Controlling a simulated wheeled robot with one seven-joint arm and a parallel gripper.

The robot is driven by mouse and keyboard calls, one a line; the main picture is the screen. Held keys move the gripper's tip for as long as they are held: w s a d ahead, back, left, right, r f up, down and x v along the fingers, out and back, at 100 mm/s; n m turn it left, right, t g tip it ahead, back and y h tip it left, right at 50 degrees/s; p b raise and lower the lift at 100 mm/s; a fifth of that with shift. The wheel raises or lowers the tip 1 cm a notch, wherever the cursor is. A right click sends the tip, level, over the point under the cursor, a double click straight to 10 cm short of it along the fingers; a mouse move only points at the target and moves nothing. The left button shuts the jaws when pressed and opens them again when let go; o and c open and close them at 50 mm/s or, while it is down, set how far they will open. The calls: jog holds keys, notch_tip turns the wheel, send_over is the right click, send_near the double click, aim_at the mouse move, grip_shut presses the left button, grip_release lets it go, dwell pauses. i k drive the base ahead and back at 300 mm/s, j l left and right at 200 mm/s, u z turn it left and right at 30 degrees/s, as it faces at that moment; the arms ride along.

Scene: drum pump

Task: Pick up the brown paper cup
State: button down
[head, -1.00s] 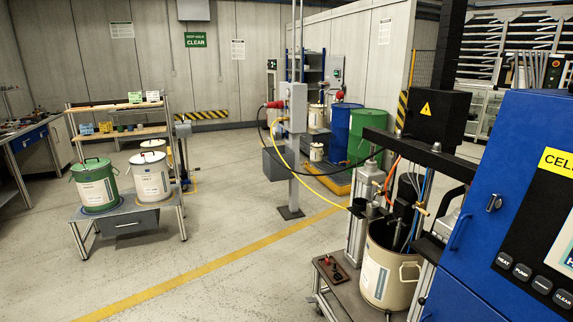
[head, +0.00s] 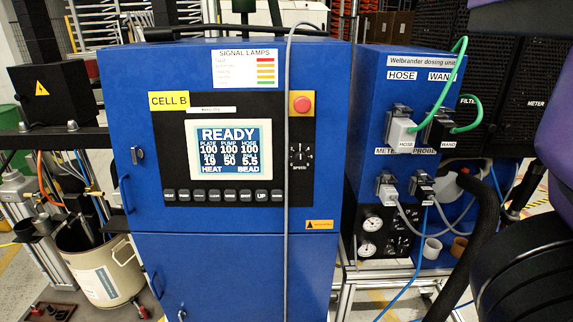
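A small brown cup (head: 460,248) stands low at the right, on a ledge below the front of the blue dosing unit. It looks upright and is small in the view. A white cup (head: 432,250) stands just to its left, with a small gap between them. A thick black hose (head: 487,232) passes close on the right of the brown cup. My gripper is not in view. Large dark and purple parts at the right edge look like my own arm.
A blue cabinet (head: 232,262) with a READY screen fills the middle. The dosing unit (head: 371,88) carries green cables (head: 459,62) and grey plugs. A blue cable (head: 398,295) hangs in front of the ledge. A beige drum (head: 105,270) stands at lower left.

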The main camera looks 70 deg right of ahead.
aim_at(460, 245)
jog(key=k+j+z, duration=0.1)
jog(key=k+j, duration=0.3)
jog(key=k, duration=0.2)
jog(key=z, duration=2.25)
jog(key=j, duration=1.3)
jog(key=i+z, duration=0.05)
